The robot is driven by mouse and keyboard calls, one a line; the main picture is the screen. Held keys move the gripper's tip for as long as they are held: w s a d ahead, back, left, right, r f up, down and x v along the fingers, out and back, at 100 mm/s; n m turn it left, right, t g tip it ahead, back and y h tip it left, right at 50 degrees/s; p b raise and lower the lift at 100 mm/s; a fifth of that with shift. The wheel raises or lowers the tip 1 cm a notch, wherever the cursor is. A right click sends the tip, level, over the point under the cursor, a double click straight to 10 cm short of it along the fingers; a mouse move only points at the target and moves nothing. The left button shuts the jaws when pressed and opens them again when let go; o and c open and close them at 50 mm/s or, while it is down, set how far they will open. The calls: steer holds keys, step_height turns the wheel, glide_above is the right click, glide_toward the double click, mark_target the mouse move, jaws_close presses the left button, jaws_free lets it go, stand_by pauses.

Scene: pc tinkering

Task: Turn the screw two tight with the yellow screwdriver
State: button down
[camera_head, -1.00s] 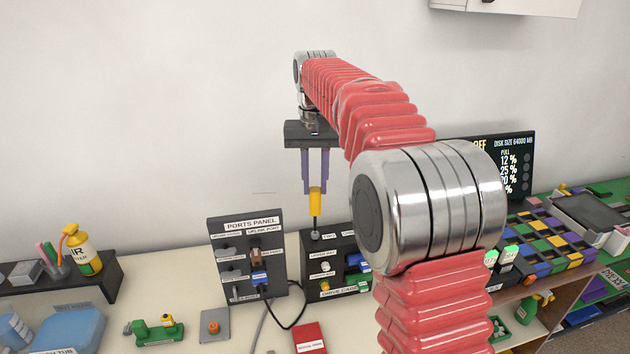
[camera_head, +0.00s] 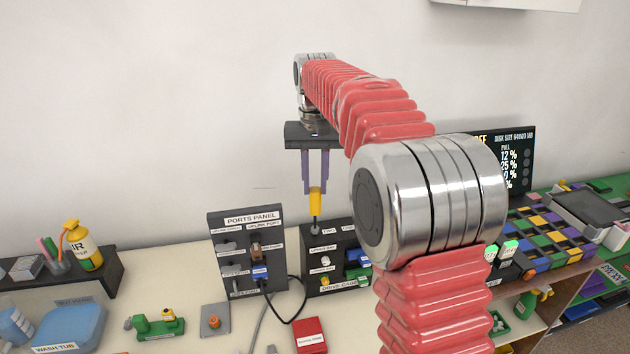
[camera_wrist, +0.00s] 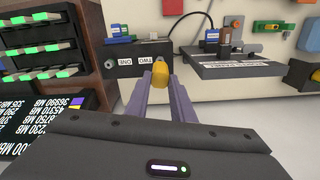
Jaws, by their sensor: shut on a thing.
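The yellow screwdriver (camera_head: 316,203) hangs upright, shaft down, between the purple fingers of my gripper (camera_head: 315,185). My gripper is shut on its yellow handle, which also shows in the wrist view (camera_wrist: 160,75). The dark shaft tip is at the top of the black drive cage (camera_head: 312,287), just left of the label "TWO" (camera_head: 329,231). Screw two is mostly hidden under the tip; I cannot tell whether the tip sits in it. In the wrist view the labels "ONE" and "TWO" (camera_wrist: 145,61) show upside down beside the handle.
The ports panel (camera_head: 216,263) with plugs and a black cable stands close left of the cage. A red box (camera_head: 311,336) lies in front. A spray bottle (camera_head: 82,247) and a blue wash tub (camera_head: 68,326) are farther left. A dark screen (camera_head: 520,165) stands at right.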

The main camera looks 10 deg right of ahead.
steer(key=shift+f, duration=0.15)
steer(key=c, duration=1.4)
jaws_free()
steer(key=shift+c, duration=0.2)
steer(key=shift+r, duration=2.5)
steer(key=shift+r, duration=0.15)
step_height(320, 180, up, 7)
